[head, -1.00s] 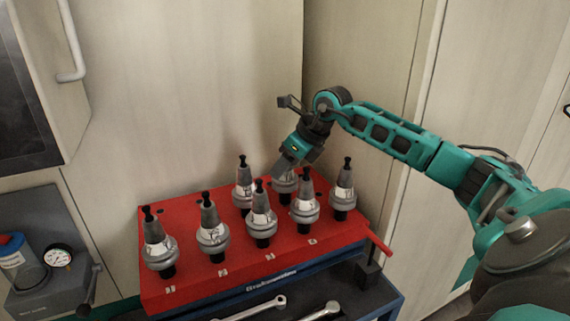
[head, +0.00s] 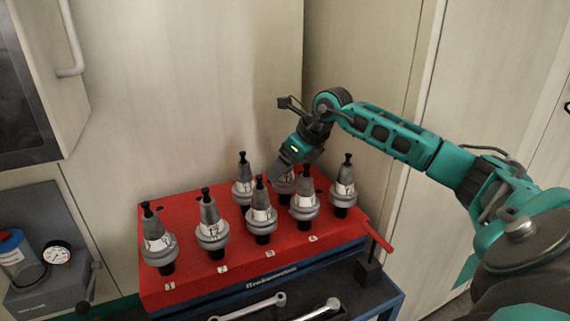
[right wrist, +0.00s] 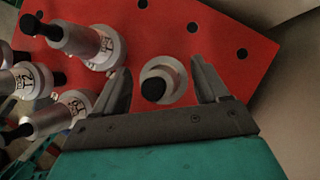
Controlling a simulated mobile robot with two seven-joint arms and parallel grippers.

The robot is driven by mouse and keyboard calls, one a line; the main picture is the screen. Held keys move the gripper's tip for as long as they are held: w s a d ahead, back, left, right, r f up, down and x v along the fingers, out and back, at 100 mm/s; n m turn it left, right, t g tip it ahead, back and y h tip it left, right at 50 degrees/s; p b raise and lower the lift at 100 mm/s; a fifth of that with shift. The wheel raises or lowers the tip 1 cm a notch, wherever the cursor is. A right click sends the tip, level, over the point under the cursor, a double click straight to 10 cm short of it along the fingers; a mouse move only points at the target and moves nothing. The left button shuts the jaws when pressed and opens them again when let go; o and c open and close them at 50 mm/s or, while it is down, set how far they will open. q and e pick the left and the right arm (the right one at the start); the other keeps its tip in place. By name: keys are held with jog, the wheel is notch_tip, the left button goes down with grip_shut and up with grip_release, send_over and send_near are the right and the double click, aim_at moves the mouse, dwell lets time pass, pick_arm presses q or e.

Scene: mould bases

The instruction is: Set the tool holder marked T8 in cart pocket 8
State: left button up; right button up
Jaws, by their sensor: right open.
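The red cart top (head: 175,283) holds several grey tool holders with black studs, standing upright in front and back rows. My right gripper (head: 279,174) is over the back row, at the middle back holder (head: 286,186), partly hidden behind it. In the right wrist view, my open right gripper (right wrist: 163,88) has one finger on each side of a holder (right wrist: 172,82), with gaps visible. That holder's mark is hidden, so I cannot tell whether it is T8. My left gripper is not in view.
A back-row holder (head: 344,188) stands to the right of the gripper and another (head: 243,192) to its left. Front-row holders (head: 261,222) stand close by. Empty pockets (right wrist: 242,54) show in the red top. A wall rises behind the cart. Wrenches (head: 255,306) lie below in front.

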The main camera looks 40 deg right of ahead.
jog(key=shift+s+f, duration=0.1)
jog(key=shift+f, duration=0.15)
jog(key=shift+s+d+r, duration=0.15)
jog(key=shift+r, duration=0.45)
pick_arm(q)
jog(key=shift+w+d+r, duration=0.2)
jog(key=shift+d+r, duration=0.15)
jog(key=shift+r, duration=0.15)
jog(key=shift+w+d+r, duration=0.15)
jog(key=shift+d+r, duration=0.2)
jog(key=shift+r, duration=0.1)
pick_arm(e)
jog(key=v, duration=1.2)
